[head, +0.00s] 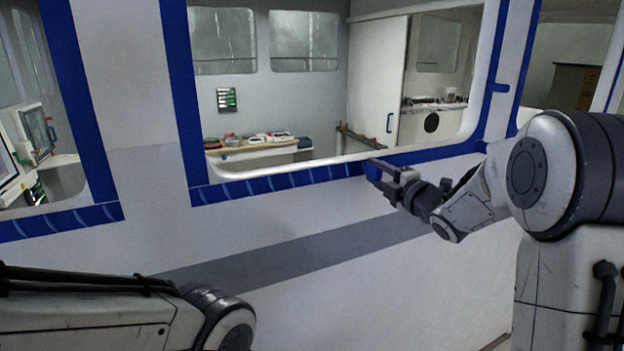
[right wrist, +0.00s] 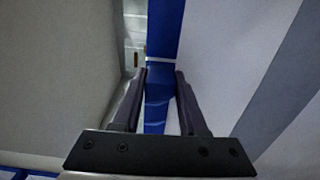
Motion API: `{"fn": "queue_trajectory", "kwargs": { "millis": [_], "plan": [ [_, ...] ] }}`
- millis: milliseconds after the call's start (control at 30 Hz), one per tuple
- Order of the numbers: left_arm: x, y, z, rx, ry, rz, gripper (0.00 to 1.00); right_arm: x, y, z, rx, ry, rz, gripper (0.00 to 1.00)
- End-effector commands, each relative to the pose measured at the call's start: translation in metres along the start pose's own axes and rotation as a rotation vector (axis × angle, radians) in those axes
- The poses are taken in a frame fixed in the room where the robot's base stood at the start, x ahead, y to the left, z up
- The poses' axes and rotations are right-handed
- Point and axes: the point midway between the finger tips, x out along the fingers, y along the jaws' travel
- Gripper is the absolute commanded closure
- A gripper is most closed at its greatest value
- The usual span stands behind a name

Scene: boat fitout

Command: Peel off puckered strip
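A blue strip (head: 275,185) with several pale creases across it runs along the lower edge of the large window opening. My right gripper (head: 375,170) is at this strip, near the middle of the opening's lower edge. In the right wrist view the gripper (right wrist: 161,72) has its two dark fingers apart, one on each side of the blue strip (right wrist: 157,100). White surface shows between the strip and the right finger. I cannot tell whether the fingertips touch the strip. My left arm crosses the lower left of the head view; its gripper is out of view.
The white wall (head: 330,275) with a grey band (head: 300,253) lies below the strip. Another creased blue strip (head: 60,222) edges the left window. Through the opening, a bench (head: 260,153) with several small items stands well behind. The wall front between my arms is clear.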

Motion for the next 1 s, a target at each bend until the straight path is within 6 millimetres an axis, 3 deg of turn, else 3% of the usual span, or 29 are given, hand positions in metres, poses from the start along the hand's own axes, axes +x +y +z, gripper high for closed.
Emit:
{"fn": "queue_trajectory", "kwargs": {
  "millis": [33,100,467,1000],
  "plan": [
    [0.0,0.0,0.0,0.0,0.0,0.0,0.5,0.0,0.0,0.0,0.0,0.0,0.0,0.82],
    [0.0,0.0,0.0,0.0,0.0,0.0,0.5,0.0,0.0,0.0,0.0,0.0,0.0,1.0],
    [0.001,0.0,0.0,0.0,0.0,0.0,0.5,-0.002,0.0,0.0,0.0,0.0,0.001,1.0],
    [0.008,-0.001,0.0,0.0,0.0,0.0,0.5,-0.023,0.0,0.001,0.0,-0.001,0.001,1.0]
  ]
}}
